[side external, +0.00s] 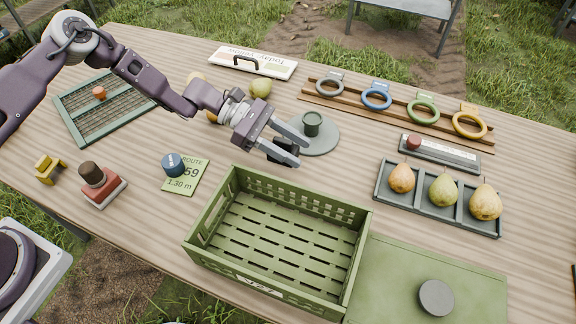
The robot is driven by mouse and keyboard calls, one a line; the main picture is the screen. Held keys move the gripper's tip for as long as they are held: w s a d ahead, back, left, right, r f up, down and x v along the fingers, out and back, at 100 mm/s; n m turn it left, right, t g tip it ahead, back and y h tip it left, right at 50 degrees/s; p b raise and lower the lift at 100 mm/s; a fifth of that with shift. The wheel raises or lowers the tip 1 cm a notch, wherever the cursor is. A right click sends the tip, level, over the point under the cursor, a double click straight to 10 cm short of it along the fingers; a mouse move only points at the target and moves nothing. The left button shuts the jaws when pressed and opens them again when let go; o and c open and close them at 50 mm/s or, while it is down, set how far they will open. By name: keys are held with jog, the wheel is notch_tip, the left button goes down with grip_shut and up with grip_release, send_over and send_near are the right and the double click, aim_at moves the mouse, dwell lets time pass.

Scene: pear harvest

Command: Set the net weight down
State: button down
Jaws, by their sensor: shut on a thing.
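My gripper (296,148) is over the middle of the table, just behind the crate. Its two grey fingers are closed on a small black block, which I take to be the net weight (283,147). The fingers hide part of the block. I cannot tell whether its underside touches the table. A round grey plate (325,146) with a dark green cylinder (312,123) lies just beyond the fingertips.
A green slatted crate (362,245) stands in front, with a green lid (395,290) to its right. A pear tray (440,220) and a ring rack (400,110) are at the right. A blue weight (173,165) sits on a green card (190,180).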

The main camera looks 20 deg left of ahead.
notch_tip(320, 180, down, 6)
jog(key=shift+r, duration=0.2)
jog(key=shift+f, duration=0.15)
jog(key=c, duration=0.7)
grip_release()
